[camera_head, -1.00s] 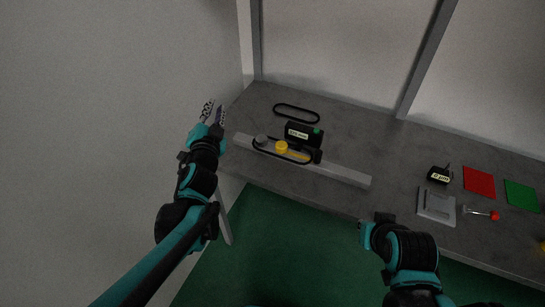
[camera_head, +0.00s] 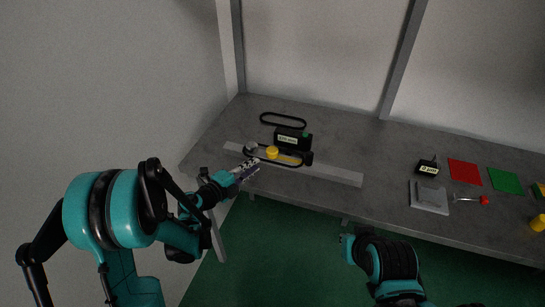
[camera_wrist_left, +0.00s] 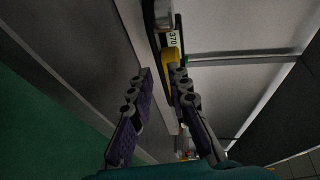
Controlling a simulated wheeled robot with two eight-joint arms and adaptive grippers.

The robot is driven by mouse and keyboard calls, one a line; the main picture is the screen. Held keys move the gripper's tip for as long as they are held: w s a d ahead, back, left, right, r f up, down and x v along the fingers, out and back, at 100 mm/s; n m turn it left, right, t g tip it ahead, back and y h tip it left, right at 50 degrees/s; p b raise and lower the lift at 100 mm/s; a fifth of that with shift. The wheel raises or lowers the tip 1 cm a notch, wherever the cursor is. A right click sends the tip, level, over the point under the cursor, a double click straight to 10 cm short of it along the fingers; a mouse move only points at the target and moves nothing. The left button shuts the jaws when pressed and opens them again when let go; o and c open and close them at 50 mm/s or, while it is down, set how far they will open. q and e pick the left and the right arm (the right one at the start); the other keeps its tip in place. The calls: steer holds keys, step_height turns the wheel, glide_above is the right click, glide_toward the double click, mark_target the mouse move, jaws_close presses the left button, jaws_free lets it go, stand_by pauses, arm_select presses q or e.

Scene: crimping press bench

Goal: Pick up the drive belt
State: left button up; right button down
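One black belt (camera_head: 283,114) lies as a loose loop on the bench behind the black motor box (camera_head: 293,138). A second black belt (camera_head: 287,165) runs around a grey pulley (camera_head: 251,147) and a yellow pulley (camera_head: 272,153) on the grey rail; part of it is behind my gripper. My left gripper (camera_head: 248,170) is open and empty, at the rail's front beside the pulleys. In the left wrist view its fingers (camera_wrist_left: 161,78) are apart, with the yellow pulley (camera_wrist_left: 170,57) beyond the tips. My right gripper (camera_head: 346,246) is off the bench's front edge; its fingers cannot be made out.
The grey rail (camera_head: 335,174) lies along the bench (camera_head: 370,140). To the right are a small black labelled box (camera_head: 428,167), a grey block (camera_head: 429,196), a red-handled tool (camera_head: 470,199), red (camera_head: 465,172) and green (camera_head: 505,181) mats and a yellow piece (camera_head: 538,223).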

arm_select(q)
steer(key=b+x, duration=0.1)
steer(key=x, duration=0.3)
steer(key=shift+w+f, duration=0.15)
steer(key=shift+f, duration=0.05)
steer(key=shift+a+r, duration=0.1)
steer(key=shift+c, duration=0.7)
jaws_close()
